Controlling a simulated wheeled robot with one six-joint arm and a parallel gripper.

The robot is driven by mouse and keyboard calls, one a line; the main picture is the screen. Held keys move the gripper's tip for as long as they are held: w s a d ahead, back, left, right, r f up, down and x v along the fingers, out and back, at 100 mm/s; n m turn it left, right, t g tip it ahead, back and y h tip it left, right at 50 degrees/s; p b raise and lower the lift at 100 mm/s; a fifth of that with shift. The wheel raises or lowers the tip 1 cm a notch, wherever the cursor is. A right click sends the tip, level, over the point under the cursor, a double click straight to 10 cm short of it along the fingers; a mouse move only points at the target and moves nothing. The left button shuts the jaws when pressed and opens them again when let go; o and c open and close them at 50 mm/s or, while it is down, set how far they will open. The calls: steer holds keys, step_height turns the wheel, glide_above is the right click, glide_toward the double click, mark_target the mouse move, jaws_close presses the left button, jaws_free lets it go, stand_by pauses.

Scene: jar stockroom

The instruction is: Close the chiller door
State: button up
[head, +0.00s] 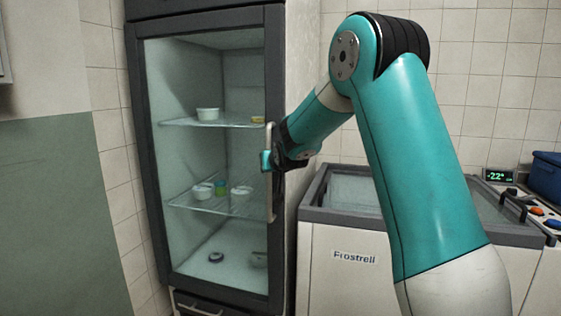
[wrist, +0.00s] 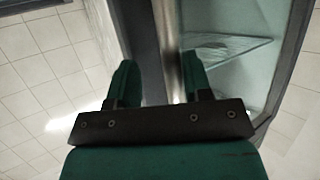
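The chiller door (head: 276,75) is a dark-framed glass door on a tall cabinet at the left of the head view. No clear gap shows at its edges, so I cannot tell whether it is fully shut or slightly ajar. Its long vertical metal handle (head: 270,205) is on the right side of the door. My gripper (head: 267,161) is at the middle of the handle. In the wrist view the green fingers (wrist: 156,76) are apart, with the handle (wrist: 170,70) between them, closer to the right finger. Room shows beside the left finger.
White cups and small jars stand on the wire shelves (head: 225,208) behind the glass. A low chest freezer (head: 345,262) stands right of the chiller, under my arm. A small display (head: 499,176) and a blue box (head: 546,176) are at the far right.

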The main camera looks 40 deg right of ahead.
steer(key=b+v, duration=0.1)
steer(key=v, duration=1.4)
steer(key=shift+a, duration=0.35)
steer(key=shift+r, duration=0.15)
steer(key=s+a+f+n+g+y+p, duration=0.1)
steer(key=s+a+n+g+y+p, duration=0.2)
steer(key=a, duration=0.6)
steer(key=s+a+n+g+y+p, duration=0.1)
steer(key=s+a+n+y+p, duration=0.25)
steer(key=a, duration=0.55)
steer(key=s+a+n+g+y+p, duration=0.1)
steer(key=s+a+g, duration=0.3)
steer(key=s, duration=0.5)
steer(key=s+a+n+g+y+p, duration=0.2)
steer(key=s+a+n+g+p, duration=0.1)
steer(key=s+a, duration=0.4)
steer(key=s+n+g, duration=0.1)
steer(key=s, duration=0.2)
steer(key=shift+a+f+n+y, duration=0.1)
steer(key=shift+n+y, duration=0.15)
